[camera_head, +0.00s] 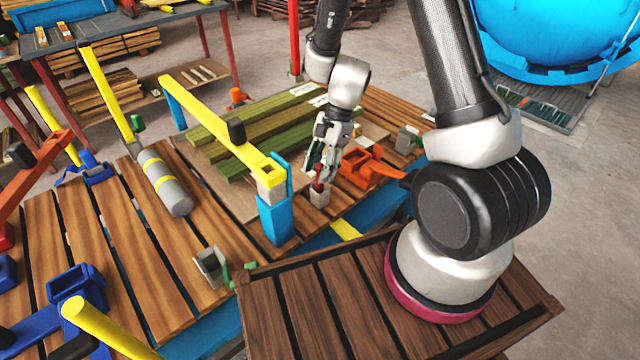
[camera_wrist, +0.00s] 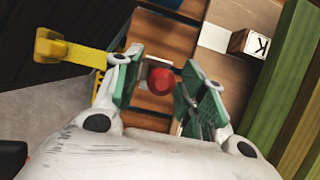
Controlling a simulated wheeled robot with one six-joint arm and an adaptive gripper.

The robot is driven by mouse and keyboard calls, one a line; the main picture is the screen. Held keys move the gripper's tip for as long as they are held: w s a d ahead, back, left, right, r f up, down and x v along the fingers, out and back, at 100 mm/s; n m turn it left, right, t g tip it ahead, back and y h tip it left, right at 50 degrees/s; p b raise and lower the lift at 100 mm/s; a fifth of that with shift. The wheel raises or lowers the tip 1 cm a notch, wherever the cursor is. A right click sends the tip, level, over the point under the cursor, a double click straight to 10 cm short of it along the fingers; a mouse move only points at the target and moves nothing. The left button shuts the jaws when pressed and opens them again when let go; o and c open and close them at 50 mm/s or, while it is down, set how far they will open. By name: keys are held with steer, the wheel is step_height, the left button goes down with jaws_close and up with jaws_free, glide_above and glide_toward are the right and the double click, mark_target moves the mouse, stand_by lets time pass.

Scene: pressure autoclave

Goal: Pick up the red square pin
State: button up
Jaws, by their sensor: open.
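The red pin (camera_wrist: 160,81) shows its round red end in the wrist view, with a pale square part beside it. In the head view it is a small bit of red (camera_head: 318,186) above a small grey block (camera_head: 320,198) on the slatted table. My gripper (camera_head: 319,172) points down over it. In the wrist view my gripper (camera_wrist: 160,90) is open, its green-padded fingers on either side of the pin. A gap shows at the right finger; contact at the left finger cannot be told. The pin's lower part is hidden.
Green planks (camera_head: 255,130) lie behind my gripper. An orange clamp (camera_head: 368,170) is close on the right. A blue-and-yellow clamp (camera_head: 275,210) stands close on the left. A wooden block marked K (camera_wrist: 250,43) lies near the planks. A grey cylinder (camera_head: 165,185) lies farther left.

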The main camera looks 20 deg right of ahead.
steer(key=shift+a+f, duration=0.1)
steer(key=shift+f, duration=0.2)
jaws_close()
steer(key=shift+r, duration=0.15)
